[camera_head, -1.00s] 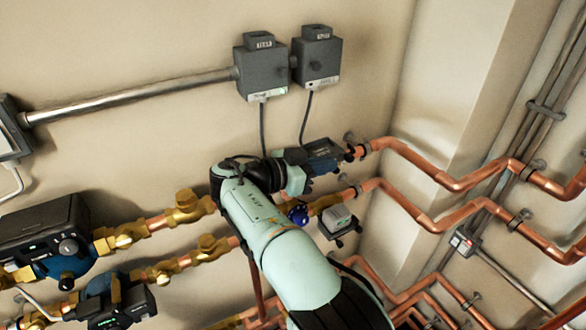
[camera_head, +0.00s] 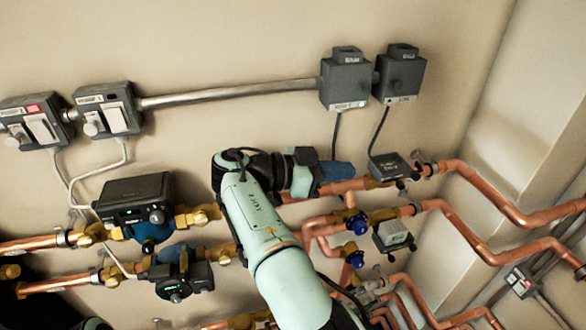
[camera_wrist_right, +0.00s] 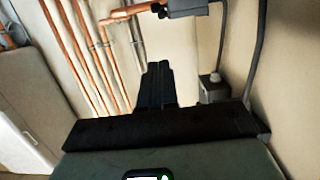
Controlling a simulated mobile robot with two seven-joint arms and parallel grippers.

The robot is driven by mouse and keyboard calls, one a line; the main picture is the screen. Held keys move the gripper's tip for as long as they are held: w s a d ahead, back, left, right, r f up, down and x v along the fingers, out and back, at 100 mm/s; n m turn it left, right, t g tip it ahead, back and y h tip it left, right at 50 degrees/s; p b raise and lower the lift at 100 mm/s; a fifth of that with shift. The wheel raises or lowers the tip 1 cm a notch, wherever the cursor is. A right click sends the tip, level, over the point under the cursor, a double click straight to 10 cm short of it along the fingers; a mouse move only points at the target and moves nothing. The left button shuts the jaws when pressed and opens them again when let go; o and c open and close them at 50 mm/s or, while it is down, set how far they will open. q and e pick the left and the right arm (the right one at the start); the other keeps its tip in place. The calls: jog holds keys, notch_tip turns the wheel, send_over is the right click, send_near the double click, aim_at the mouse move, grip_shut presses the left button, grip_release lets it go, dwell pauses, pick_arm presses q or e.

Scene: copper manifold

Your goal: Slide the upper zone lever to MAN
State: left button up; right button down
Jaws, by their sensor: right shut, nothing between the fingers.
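The upper zone valve (camera_head: 390,166) is a dark grey box on the upper copper pipe in the head view. Its lever is too small to make out. The lower zone valve (camera_head: 394,236) is a box with a light top below it. My right gripper (camera_head: 336,172) is shut and empty, left of the upper valve and apart from it, pointing right. The wrist view shows its dark closed fingers (camera_wrist_right: 156,86) with a grey box (camera_wrist_right: 188,7) on a pipe beyond; I cannot tell which valve that is. My left gripper is not in view.
Blue valve knobs (camera_head: 357,224) sit below my right gripper. Two switch boxes (camera_head: 346,80) hang above, with a cable (camera_head: 378,132) down to the upper valve. Copper pipes (camera_head: 490,186) run right along the corner. Pumps (camera_head: 138,204) stand left of my arm.

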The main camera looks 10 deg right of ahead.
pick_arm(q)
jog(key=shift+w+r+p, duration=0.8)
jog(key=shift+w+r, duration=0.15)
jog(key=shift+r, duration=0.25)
pick_arm(e)
jog(key=v, duration=0.9)
jog(key=shift+a, duration=0.3)
jog(key=shift+r, duration=0.1)
